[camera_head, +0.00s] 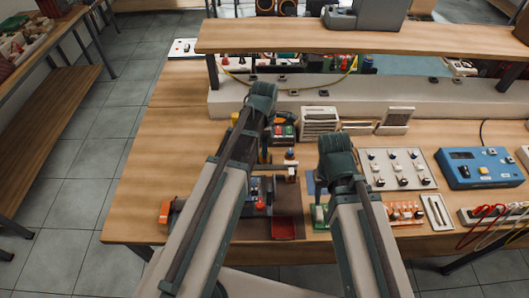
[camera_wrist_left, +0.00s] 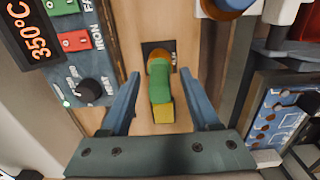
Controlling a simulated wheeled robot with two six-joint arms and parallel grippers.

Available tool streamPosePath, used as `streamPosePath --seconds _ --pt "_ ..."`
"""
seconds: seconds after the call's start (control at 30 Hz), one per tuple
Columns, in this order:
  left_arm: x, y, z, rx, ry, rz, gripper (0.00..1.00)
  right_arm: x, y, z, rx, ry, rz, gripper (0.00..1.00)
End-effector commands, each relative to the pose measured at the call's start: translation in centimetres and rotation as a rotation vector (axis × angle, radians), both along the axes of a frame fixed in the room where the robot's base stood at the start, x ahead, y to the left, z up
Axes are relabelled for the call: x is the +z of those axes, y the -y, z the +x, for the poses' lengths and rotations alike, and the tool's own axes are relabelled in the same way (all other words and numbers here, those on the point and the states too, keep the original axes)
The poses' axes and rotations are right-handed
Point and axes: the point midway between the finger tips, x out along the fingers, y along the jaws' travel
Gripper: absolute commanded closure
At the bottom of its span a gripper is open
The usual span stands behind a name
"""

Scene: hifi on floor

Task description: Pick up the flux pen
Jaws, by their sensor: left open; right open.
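The flux pen (camera_wrist_left: 161,85) appears to be the small green piece with a yellow end and an orange-brown end, over a small dark patch on the wooden bench. My left gripper (camera_wrist_left: 160,78) is open, with one blue-grey finger on each side of it. I see gaps between the fingers and the pen. In the head view, the left arm's own links hide most of that spot. My right gripper (camera_head: 338,162) is at the end of the right arm, over the bench's middle; its jaws are open and largely hidden.
A soldering station (camera_wrist_left: 80,60) with red and green switches stands close on the left in the wrist view. A blue instrument (camera_head: 480,168) and a panel of knobs (camera_head: 398,168) lie to the right. A raised shelf (camera_head: 300,38) spans the back.

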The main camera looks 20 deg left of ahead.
Motion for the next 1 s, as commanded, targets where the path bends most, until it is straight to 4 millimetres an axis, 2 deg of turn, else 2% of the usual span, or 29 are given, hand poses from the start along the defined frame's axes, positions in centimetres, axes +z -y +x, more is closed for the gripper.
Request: streamPosePath --seconds 0.03,0.3,0.37,0.77,1.0 --pt "0.0 0.0 0.0 0.000 0.000 0.000 0.43 0.0 0.0 0.0 0.000 0.000 0.000 0.50" --pt "0.0 0.0 0.0 0.000 0.000 0.000 0.91 0.0 0.0 0.0 0.000 0.000 0.000 0.50" --pt "0.0 0.0 0.0 0.000 0.000 0.000 1.00 0.0 0.0 0.0 0.000 0.000 0.000 0.50" --pt "0.3 0.0 0.0 0.000 0.000 0.000 1.00 0.3 0.0 0.0 0.000 0.000 0.000 0.50" --pt "2.1 0.0 0.0 0.000 0.000 0.000 1.00 2.1 0.0 0.0 0.000 0.000 0.000 0.50"
